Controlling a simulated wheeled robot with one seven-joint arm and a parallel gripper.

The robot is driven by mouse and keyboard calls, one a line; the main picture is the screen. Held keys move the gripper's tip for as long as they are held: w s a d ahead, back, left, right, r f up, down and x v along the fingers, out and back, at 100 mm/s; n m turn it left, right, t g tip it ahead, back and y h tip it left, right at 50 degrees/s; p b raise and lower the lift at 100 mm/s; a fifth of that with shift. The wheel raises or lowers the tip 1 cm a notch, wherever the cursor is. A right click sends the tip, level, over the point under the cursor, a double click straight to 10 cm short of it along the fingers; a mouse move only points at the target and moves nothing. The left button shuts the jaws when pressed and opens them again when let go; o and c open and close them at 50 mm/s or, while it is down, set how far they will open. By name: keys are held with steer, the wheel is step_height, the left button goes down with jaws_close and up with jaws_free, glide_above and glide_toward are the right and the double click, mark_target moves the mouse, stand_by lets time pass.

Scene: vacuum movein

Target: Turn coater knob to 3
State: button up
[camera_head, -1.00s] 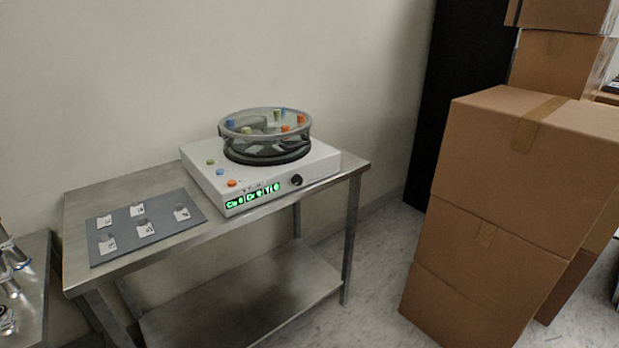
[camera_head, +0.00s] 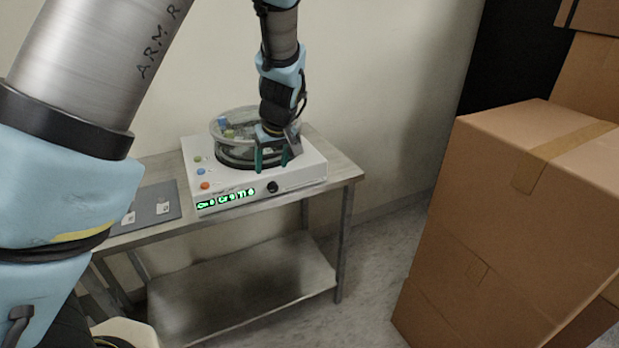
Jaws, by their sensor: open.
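The coater (camera_head: 305,176) is a white box on the metal table, with a clear round bowl (camera_head: 215,128) on top. Its black knob (camera_head: 272,187) is on the front face, right of the green lit display (camera_head: 225,198). The mark the knob points to is too small to read. My gripper (camera_head: 271,166) hangs over the front right of the coater, fingers pointing down. Its two dark green fingers are apart, with nothing seen between them. They appear just above and behind the knob in the picture, not around it. My gripper hides part of the bowl.
Orange, blue and green buttons (camera_head: 205,185) sit on the coater's left. A grey mat (camera_head: 150,207) with white pieces lies left on the table (camera_head: 340,170), partly behind my arm. Stacked cardboard boxes (camera_head: 500,220) stand at right. Floor shows between table and boxes.

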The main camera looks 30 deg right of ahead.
mark_target(274, 187)
steer(key=p+x, duration=0.1)
steer(key=x, duration=0.2)
steer(key=d+p+x, duration=0.1)
steer(key=x, duration=0.3)
steer(key=p+x, duration=0.1)
steer(key=x, duration=0.2)
steer(key=shift+s+d+f, duration=0.1)
steer(key=shift+d+f, duration=0.2)
jaws_close()
